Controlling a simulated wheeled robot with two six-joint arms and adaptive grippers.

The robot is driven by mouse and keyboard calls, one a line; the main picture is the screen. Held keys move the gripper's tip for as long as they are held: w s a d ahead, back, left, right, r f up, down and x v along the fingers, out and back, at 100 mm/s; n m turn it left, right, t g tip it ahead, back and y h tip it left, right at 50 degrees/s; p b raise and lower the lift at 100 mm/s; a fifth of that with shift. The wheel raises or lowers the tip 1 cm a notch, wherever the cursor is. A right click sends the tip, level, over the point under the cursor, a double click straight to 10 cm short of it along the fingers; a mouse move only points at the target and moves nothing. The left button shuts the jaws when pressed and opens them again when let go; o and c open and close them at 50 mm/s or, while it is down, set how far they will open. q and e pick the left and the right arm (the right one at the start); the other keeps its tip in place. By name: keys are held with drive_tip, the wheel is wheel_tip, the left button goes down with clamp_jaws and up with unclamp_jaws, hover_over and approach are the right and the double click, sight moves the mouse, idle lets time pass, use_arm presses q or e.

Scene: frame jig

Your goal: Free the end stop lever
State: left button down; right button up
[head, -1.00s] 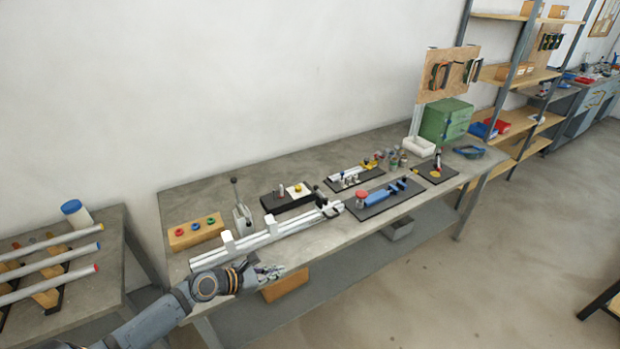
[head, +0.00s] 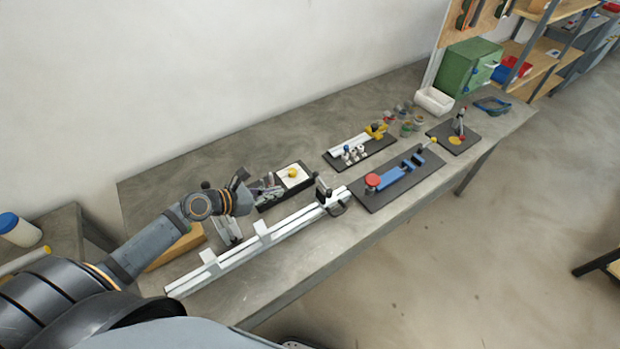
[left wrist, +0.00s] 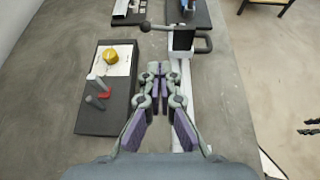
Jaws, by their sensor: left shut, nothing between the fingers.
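A long pale metal rail (head: 240,248) lies along the front of the bench. At its right end sits a black end stop (head: 323,192) with a lever. The left wrist view shows the end stop (left wrist: 183,40) ahead of my fingers, with a dark ball-ended lever (left wrist: 147,26) reaching left and a looped handle (left wrist: 205,42) on its right. My left gripper (head: 270,191) is above the bench behind the rail, left of the end stop. In the left wrist view its fingertips (left wrist: 154,70) are together, empty and apart from the lever. A dark jointed part at the right edge may be my right gripper (left wrist: 311,127).
A black tray (head: 297,182) with a white panel and yellow knob lies close behind my left gripper. A board with a blue fixture (head: 400,172) and red knob lies right of the end stop. White blocks (head: 262,231) stand up on the rail. Bare bench lies in front.

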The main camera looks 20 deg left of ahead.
use_arm(q)
approach(322, 184)
drive_tip(key=w+d+f, duration=0.1)
drive_tip(key=w+f, duration=0.2)
drive_tip(key=w, duration=0.2)
drive_tip(key=shift+w+d+p, duration=0.35)
drive_tip(key=shift+d, duration=0.05)
use_arm(e)
drive_tip(key=shift+w+a+r, duration=0.2)
drive_tip(key=shift+w+a, duration=0.05)
drive_tip(key=shift+w, duration=0.4)
drive_tip(key=shift+w+a+r, duration=0.2)
drive_tip(key=shift+w, duration=0.4)
drive_tip(key=shift+w, duration=0.1)
use_arm(q)
drive_tip(key=shift+w+f, duration=0.1)
use_arm(e)
drive_tip(key=shift+f, duration=0.15)
use_arm(q)
drive_tip(key=shift+w+m+g+h+b, duration=0.15)
drive_tip(key=shift+m+g+h+b, duration=0.15)
drive_tip(key=shift+b, duration=0.15)
use_arm(e)
drive_tip(key=shift+f, duration=0.25)
